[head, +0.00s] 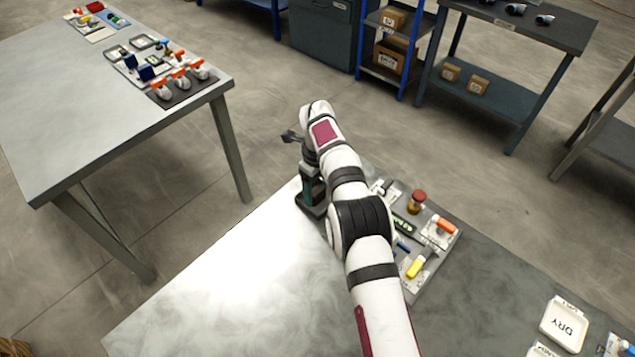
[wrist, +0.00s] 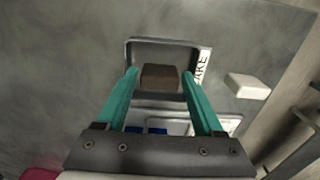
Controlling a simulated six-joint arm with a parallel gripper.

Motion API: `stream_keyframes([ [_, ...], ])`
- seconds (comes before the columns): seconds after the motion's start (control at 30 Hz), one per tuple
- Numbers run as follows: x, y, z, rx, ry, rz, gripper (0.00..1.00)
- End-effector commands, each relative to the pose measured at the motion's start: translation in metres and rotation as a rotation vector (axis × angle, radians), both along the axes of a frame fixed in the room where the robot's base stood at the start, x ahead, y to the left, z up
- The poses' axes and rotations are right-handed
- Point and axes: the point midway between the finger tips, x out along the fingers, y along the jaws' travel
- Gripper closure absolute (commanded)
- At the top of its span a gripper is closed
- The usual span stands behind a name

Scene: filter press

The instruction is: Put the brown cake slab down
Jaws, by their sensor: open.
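The brown cake slab (wrist: 160,82) lies in a dark, light-rimmed tray (wrist: 140,52) marked CAKE on its right side. My gripper (wrist: 160,74) is open above the tray, with one teal finger on each side of the slab. Small gaps seem to show between the fingertips and the slab, but whether they touch it is hard to tell. In the head view my gripper (head: 311,188) points down at the far left corner of the near table, and the slab is hidden there.
In the wrist view a white block (wrist: 247,86) lies right of the tray, and blue pieces (wrist: 145,130) show below. In the head view a board (head: 432,262) with several small parts lies right of my arm. A white DRY tray (head: 564,324) stands farther right. The near table's left part is clear.

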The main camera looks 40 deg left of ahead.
Motion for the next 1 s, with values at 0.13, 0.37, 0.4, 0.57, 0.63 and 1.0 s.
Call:
stream_keyframes([
  [0.13, 0.001, 0.001, 0.038, 0.004, -0.003, -0.001, 0.31],
  [0.37, 0.001, 0.001, 0.097, 0.003, -0.002, -0.001, 0.31],
  [0.4, 0.001, 0.0, 0.103, 0.002, -0.003, 0.0, 0.31],
  [0.57, 0.0, 0.0, 0.116, 0.0, 0.0, 0.0, 0.31],
  [0.63, 0.0, -0.001, 0.117, 0.0, 0.0, 0.001, 0.31],
  [1.0, 0.006, -0.254, 0.255, 0.069, 0.023, 0.507, 0.31],
])
